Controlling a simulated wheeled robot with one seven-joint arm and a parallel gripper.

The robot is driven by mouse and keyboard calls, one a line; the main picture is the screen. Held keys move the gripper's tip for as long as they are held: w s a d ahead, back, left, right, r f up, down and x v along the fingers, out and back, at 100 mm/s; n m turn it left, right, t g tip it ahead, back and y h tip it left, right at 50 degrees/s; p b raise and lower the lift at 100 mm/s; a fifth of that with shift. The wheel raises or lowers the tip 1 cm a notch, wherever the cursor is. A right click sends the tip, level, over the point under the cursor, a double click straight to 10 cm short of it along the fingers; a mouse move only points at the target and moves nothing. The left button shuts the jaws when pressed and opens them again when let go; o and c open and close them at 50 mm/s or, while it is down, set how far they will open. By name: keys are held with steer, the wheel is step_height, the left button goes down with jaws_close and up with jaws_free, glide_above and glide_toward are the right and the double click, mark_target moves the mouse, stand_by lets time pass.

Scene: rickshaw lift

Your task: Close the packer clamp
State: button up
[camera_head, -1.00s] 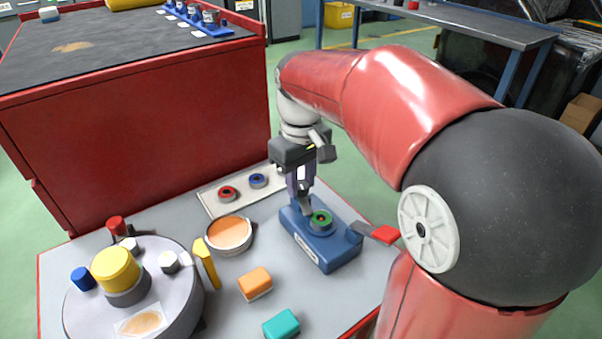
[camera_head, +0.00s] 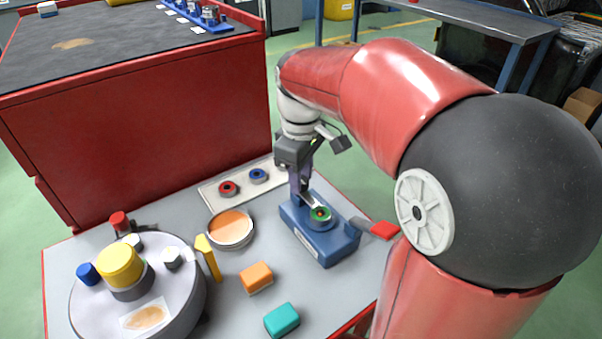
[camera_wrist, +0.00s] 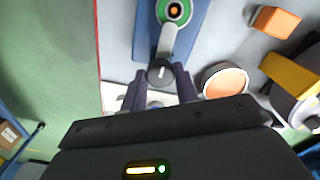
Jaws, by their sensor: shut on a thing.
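The packer clamp seems to be the blue block (camera_head: 322,243) on the table, with a green ring (camera_head: 321,214) around a dark red-centred hole on top. A grey lever arm (camera_head: 311,200) runs from the ring to my gripper (camera_head: 300,188). In the wrist view, the green ring (camera_wrist: 174,10) is at the top, and the arm ends in a dark round knob (camera_wrist: 160,71). The two fingers of my gripper (camera_wrist: 161,92) stand on either side of this knob, shut on it. The gripper leans over the block's far-left end and partly hides it.
A red tab (camera_head: 384,230) sticks out right of the block. Left are an orange-filled dish (camera_head: 230,230), an upright yellow piece (camera_head: 208,258) and a round grey platform (camera_head: 180,300). Orange (camera_head: 256,278) and teal (camera_head: 282,319) blocks lie in front. A pale plate (camera_head: 212,202) carries two rings.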

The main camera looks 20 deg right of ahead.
steer(key=o, duration=1)
step_height(320, 180, up, 8)
steer(key=shift+f+p, duration=0.1)
steer(key=shift+p, duration=0.4)
